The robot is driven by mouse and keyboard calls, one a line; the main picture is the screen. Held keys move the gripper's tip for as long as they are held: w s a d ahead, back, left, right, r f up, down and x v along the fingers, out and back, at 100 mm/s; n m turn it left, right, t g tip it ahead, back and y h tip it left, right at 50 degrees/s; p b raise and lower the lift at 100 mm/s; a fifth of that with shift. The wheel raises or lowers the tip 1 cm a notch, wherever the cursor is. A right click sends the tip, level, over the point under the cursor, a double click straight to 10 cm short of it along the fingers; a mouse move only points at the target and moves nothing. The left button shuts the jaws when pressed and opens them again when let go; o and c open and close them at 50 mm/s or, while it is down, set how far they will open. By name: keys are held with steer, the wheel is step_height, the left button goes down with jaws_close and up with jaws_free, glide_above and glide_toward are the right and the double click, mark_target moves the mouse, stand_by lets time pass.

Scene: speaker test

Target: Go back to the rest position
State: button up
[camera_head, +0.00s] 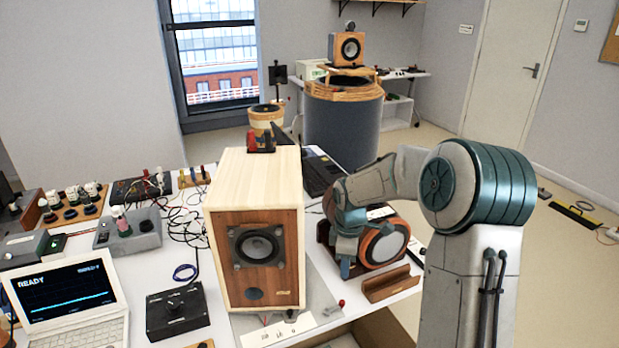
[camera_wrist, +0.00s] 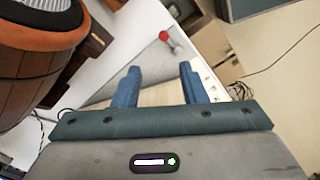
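My gripper (camera_head: 347,262) hangs pointing down over the white table, between the wooden speaker cabinet and the orange-rimmed round speaker. In the wrist view my gripper's two blue fingers (camera_wrist: 158,78) are spread apart, with nothing visibly held between them. My arm rises from the lower right and bends over toward the table. The speaker cabinet (camera_head: 256,230) stands upright left of the gripper, with a dark driver in its front. The round speaker (camera_head: 385,243) sits just right of the gripper; its wooden side (camera_wrist: 35,85) fills the left of the wrist view. Whether the gripper touches either is unclear.
A small wooden stand (camera_head: 390,284) and a red-knobbed piece (camera_wrist: 165,38) are near the table's front edge. A black control box (camera_head: 177,311) and white computer (camera_head: 68,298) are left. Open floor lies beyond my arm.

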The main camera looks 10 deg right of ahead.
steer(key=s+r+m+t, duration=0.1)
steer(key=s+r+m, duration=0.3)
steer(key=s, duration=0.4)
steer(key=s+r+m+t, duration=0.1)
steer(key=s+r+m, duration=0.3)
steer(key=s, duration=0.5)
steer(key=s+r+m+t, duration=0.1)
steer(key=s+r+m, duration=0.3)
steer(key=s, duration=0.5)
steer(key=shift+s+a+m, duration=0.15)
steer(key=shift+a+m, duration=0.1)
steer(key=shift+m, duration=1.05)
